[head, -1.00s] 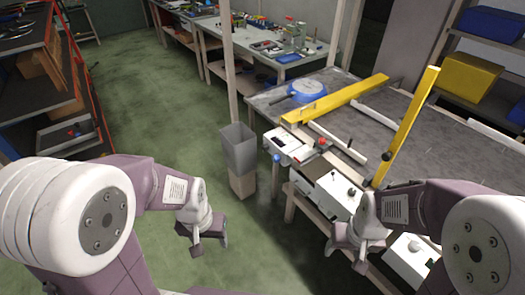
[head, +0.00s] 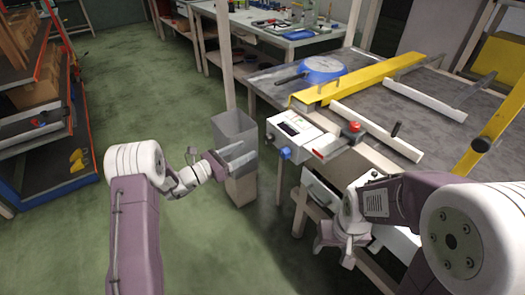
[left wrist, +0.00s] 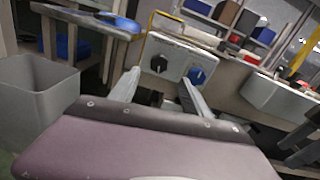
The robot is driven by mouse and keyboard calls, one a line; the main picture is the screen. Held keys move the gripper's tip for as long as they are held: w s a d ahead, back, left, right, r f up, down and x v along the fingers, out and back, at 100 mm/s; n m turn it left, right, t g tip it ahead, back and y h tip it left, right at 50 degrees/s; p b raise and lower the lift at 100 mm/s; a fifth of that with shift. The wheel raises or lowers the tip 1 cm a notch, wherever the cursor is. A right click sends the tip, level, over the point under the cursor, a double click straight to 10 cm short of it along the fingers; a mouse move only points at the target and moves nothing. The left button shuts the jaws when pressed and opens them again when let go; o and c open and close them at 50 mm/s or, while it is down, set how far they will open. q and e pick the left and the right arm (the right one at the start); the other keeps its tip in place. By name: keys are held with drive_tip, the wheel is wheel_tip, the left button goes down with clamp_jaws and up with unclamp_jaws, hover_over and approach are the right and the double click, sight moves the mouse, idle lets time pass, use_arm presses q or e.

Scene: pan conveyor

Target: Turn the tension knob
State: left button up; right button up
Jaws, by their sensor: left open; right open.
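A white control box (head: 287,127) is fixed at the near left corner of the conveyor table. A blue knob (head: 285,153) sticks out of its front. The left wrist view shows the box face (left wrist: 176,66) with a black knob (left wrist: 158,63) on the left and the blue knob (left wrist: 197,75) on the right. No label naming either knob is readable. My left gripper (head: 243,155) is open and empty, pointing at the box, short of the knobs; its fingers (left wrist: 160,92) spread below them in the wrist view. My right gripper (head: 335,258) is low beside the table; its fingers are hard to make out.
A grey bin (head: 233,130) stands on the left of the box, close behind my left gripper. A red button (head: 354,127) sits on the right of the box. A blue pan (head: 322,68) lies on the table (head: 385,110) near yellow rails (head: 345,86).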

sight(266, 140)
use_arm(q)
drive_tip(key=b+x, duration=0.2)
drive_tip(key=x, duration=0.6)
drive_tip(key=shift+w+d+f, duration=0.1)
drive_tip(key=shift+w+d, duration=0.35)
drive_tip(key=shift+d, duration=0.05)
clamp_jaws()
drive_tip(key=m+b, duration=0.2)
drive_tip(key=b, duration=0.1)
drive_tip(key=shift+f+m, duration=0.15)
drive_tip(key=shift+m, duration=0.25)
drive_tip(key=m+b, duration=0.2)
drive_tip(key=shift+b, duration=0.4)
drive_tip(key=shift+r+m+b, duration=0.2)
drive_tip(key=shift+m+b, duration=0.2)
drive_tip(key=shift+m, duration=0.2)
